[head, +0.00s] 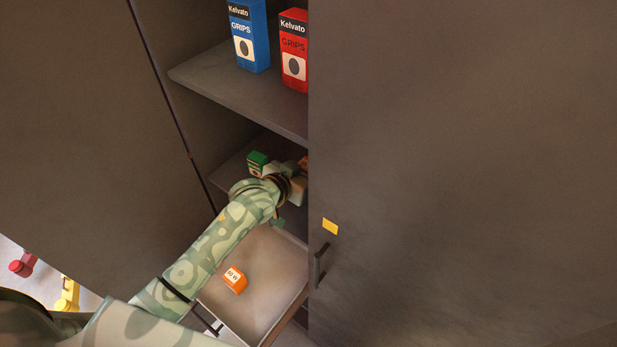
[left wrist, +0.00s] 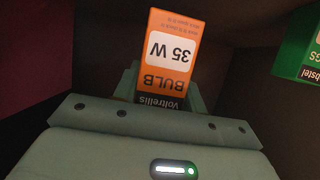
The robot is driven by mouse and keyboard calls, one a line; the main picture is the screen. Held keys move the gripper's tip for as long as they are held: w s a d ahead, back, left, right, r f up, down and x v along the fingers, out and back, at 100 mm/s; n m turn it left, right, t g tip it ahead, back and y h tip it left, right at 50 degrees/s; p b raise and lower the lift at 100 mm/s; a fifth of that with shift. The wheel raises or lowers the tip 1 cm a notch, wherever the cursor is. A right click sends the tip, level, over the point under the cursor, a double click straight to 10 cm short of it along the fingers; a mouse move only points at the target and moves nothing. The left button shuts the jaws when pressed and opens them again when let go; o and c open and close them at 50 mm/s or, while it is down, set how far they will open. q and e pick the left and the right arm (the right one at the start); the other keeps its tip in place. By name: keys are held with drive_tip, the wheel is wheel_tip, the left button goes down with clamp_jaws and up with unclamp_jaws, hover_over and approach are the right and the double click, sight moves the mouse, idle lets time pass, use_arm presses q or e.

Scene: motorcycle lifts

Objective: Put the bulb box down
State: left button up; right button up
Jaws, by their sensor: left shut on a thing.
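The orange bulb box (left wrist: 170,60), marked "BULB 35 W", is between the fingers of my left gripper (left wrist: 163,88); its lettering is upside down in the left wrist view. In the head view, my left gripper (head: 292,182) reaches into the cabinet's lower shelf (head: 235,165). Only a small orange patch of the held box (head: 304,161) shows there, partly hidden by the cabinet door. My left gripper is shut on the box. Whether the box touches the shelf cannot be told. My right gripper is not in view.
A green box (head: 257,162) stands on the shelf beside my gripper; it also shows in the left wrist view (left wrist: 304,48). Blue (head: 249,35) and red (head: 294,50) grips boxes stand above. Another orange box (head: 236,281) lies in the open drawer (head: 262,252). The right door (head: 450,170) is closed.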

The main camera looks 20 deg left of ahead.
use_arm(q)
wheel_tip(320, 180, down, 5)
drive_tip(key=shift+w+f+b, duration=0.1)
drive_tip(key=shift+b, duration=0.45)
drive_tip(key=shift+f, duration=0.1)
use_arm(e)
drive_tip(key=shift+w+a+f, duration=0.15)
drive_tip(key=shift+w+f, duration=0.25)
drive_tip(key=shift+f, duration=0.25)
use_arm(q)
drive_tip(key=shift+f, duration=0.15)
drive_tip(key=o, duration=1)
drive_tip(key=shift+c, duration=0.2)
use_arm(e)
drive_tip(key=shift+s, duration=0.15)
